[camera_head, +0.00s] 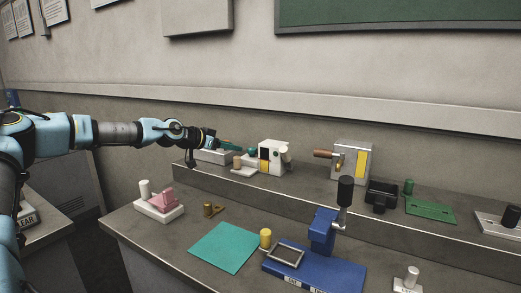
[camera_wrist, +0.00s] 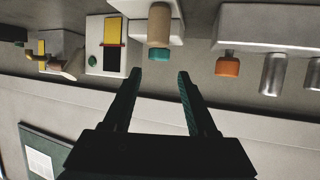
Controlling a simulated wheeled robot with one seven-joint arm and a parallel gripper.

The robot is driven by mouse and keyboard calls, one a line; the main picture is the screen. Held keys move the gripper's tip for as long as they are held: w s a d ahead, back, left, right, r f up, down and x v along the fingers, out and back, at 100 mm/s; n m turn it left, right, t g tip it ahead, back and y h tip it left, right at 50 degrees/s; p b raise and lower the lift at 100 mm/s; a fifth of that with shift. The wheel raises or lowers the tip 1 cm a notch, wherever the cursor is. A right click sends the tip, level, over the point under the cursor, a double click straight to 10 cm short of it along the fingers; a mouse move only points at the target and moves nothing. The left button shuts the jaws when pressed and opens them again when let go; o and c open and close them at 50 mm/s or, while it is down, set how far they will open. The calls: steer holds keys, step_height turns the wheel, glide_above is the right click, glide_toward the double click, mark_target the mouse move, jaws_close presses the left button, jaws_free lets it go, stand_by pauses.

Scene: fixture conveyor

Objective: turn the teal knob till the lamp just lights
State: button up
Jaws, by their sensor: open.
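The teal knob (camera_wrist: 159,54) shows in the wrist view just beyond the gap between my fingertips, partly hidden by a tan wooden cylinder (camera_wrist: 159,25) on a white block. In the head view a small teal part (camera_head: 252,149) sits beside the white device, close to my fingertips. My gripper (camera_wrist: 157,75) is open and empty, with its two dark teal fingers spread; it also shows in the head view (camera_head: 231,145), reaching over the back ledge. I cannot make out a lamp for certain, lit or unlit.
A white device (camera_head: 274,157) with black and yellow panels stands right of my gripper. A pale box (camera_head: 213,155) stands below it, bearing an orange knob (camera_wrist: 227,66) and metal cylinders (camera_wrist: 272,75). A blue fixture (camera_head: 319,274) and a teal mat (camera_head: 223,247) occupy the front bench.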

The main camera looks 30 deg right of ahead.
mark_target(252, 148)
steer(key=shift+d, duration=0.4)
steer(key=p+x, duration=0.3)
steer(key=x, duration=0.6)
steer(key=shift+d, duration=0.1)
steer(key=shift+w+d+f+p, duration=0.15)
steer(key=shift+d+f+p, duration=0.2)
steer(key=shift+d, duration=0.1)
steer(key=shift+r, duration=0.1)
jaws_close()
